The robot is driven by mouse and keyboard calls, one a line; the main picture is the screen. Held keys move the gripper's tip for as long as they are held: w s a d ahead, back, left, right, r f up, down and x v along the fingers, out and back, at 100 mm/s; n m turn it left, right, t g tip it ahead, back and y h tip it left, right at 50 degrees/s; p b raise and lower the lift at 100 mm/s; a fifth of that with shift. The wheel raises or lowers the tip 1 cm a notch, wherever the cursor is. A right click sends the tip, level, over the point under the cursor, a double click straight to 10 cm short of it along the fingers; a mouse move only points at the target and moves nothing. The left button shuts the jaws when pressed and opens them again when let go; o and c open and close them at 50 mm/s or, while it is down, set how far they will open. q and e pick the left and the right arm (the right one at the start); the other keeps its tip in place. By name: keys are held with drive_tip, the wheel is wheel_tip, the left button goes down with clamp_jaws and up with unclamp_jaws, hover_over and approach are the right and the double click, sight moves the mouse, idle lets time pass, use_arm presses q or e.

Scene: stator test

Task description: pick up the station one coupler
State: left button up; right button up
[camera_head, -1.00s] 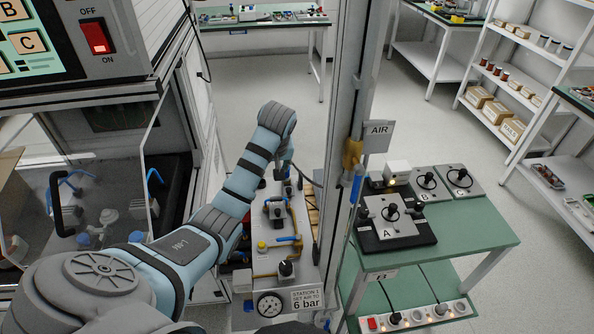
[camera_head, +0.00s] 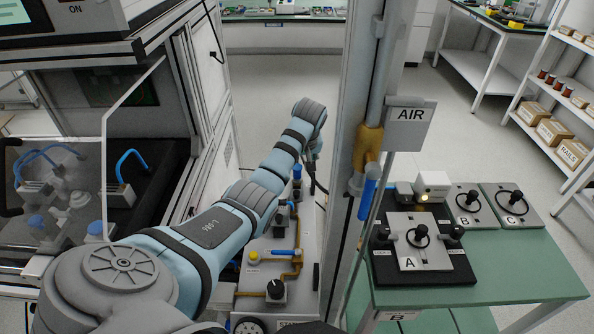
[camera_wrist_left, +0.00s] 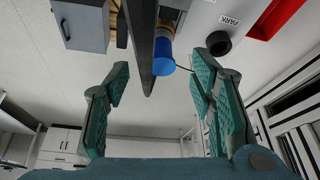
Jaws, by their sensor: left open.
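My left gripper (camera_head: 314,152) is at the far end of the station panel (camera_head: 278,246) in the head view, small and partly hidden by my wrist. In the left wrist view its two teal-padded fingers (camera_wrist_left: 163,100) are spread wide with nothing between the pads. My right gripper is not in view.
A panel marked PARK with a black round fitting (camera_wrist_left: 219,43) is close to the right finger. A grey box (camera_wrist_left: 82,24) is at upper left. The post with the AIR sign (camera_head: 409,122) stands right of my arm. A green bench (camera_head: 500,270) is at right.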

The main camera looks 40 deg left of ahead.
sight(297, 171)
use_arm(q)
drive_tip(key=b+x, duration=0.3)
drive_tip(key=x, duration=0.3)
drive_tip(key=shift+w+a+f, duration=0.2)
drive_tip(key=shift+a, duration=0.1)
drive_tip(key=shift+r, duration=0.1)
clamp_jaws()
